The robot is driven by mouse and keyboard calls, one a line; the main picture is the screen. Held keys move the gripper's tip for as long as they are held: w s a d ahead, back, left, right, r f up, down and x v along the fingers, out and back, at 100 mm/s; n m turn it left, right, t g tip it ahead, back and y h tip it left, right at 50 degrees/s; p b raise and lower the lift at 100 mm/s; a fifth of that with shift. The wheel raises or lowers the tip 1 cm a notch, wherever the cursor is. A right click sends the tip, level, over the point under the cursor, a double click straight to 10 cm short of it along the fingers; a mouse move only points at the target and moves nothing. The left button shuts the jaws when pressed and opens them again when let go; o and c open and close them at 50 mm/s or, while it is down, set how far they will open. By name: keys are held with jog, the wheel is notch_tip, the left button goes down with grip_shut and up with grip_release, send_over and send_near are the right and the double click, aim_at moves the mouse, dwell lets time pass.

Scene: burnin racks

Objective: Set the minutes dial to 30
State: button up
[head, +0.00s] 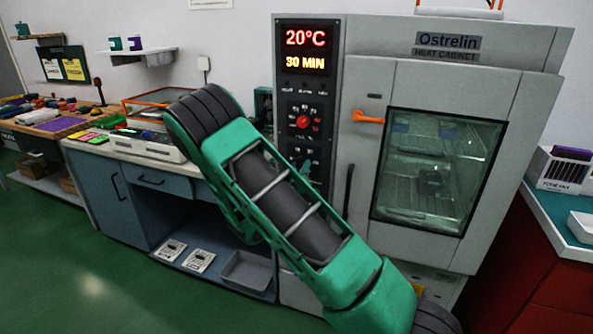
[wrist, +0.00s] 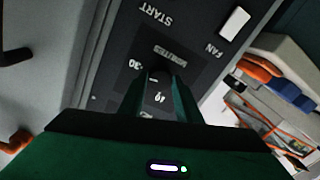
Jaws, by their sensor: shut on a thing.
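The heat cabinet (head: 457,74) has a display (head: 305,50) that reads 20°C in red and 30 MIN in yellow. In the wrist view, the minutes dial (wrist: 168,70) is a small dark knob below a MINUTES label, with a 30 mark to its left. My gripper (wrist: 163,83) is shut on the dial, one finger on each side, and the fingers hide most of it. The dial's pointer is not clearly visible.
A red knob (head: 303,121) sits higher on the same panel. A white FAN switch (wrist: 234,23) and the START label lie near the dial. The cabinet door (head: 371,161) is shut, with an orange handle (head: 368,116). A bench (head: 130,152) stands at left.

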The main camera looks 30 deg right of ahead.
jog(key=shift+s+d+f+m, duration=0.1)
jog(key=shift+f+m, duration=0.15)
jog(key=shift+m, duration=0.55)
jog(key=o, duration=1.1)
jog(key=shift+c, duration=0.2)
jog(key=shift+s+a, duration=0.1)
jog(key=shift+a, duration=0.35)
jog(key=v, duration=0.9)
jog(key=shift+s+a, duration=0.25)
jog(key=shift+s, duration=0.05)
